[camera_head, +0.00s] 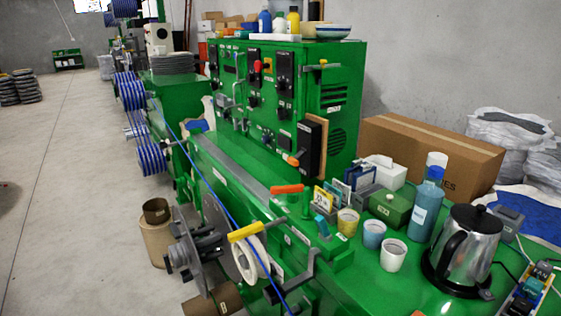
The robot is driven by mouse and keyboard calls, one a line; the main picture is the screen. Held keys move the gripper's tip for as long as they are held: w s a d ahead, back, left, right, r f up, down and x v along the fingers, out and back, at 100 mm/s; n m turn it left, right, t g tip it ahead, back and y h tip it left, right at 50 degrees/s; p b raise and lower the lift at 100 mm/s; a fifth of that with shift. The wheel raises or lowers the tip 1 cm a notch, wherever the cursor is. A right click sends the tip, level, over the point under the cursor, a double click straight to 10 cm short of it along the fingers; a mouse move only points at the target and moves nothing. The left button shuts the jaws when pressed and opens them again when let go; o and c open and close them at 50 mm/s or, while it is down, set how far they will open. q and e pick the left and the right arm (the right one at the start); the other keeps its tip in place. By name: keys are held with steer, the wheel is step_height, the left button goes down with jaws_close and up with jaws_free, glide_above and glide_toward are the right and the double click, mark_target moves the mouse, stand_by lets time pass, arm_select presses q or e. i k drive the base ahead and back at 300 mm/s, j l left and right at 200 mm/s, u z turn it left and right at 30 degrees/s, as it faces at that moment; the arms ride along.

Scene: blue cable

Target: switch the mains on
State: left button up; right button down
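A green control cabinet (345,75) stands at the middle of the view. On its near right corner, a black switch box (311,147) is fixed to a wooden board (323,135). The cabinet front also carries a red knob (258,65) and several dark switch panels (285,70). Neither of my grippers shows in the head view.
Below the cabinet, the green machine bed holds levers with orange (287,189) and yellow (246,232) grips. A blue cable (215,195) runs along the machine. Cups, a blue bottle (426,205) and a kettle (466,245) crowd the right. Open floor (75,190) lies left.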

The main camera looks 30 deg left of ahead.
mark_target(293, 161)
steer(key=j, duration=0.7)
steer(key=k+j+z, duration=0.1)
steer(key=j, duration=1.35)
steer(key=k+j+z, duration=0.1)
steer(key=j, duration=0.6)
steer(key=k+j, duration=0.1)
steer(key=j, duration=0.65)
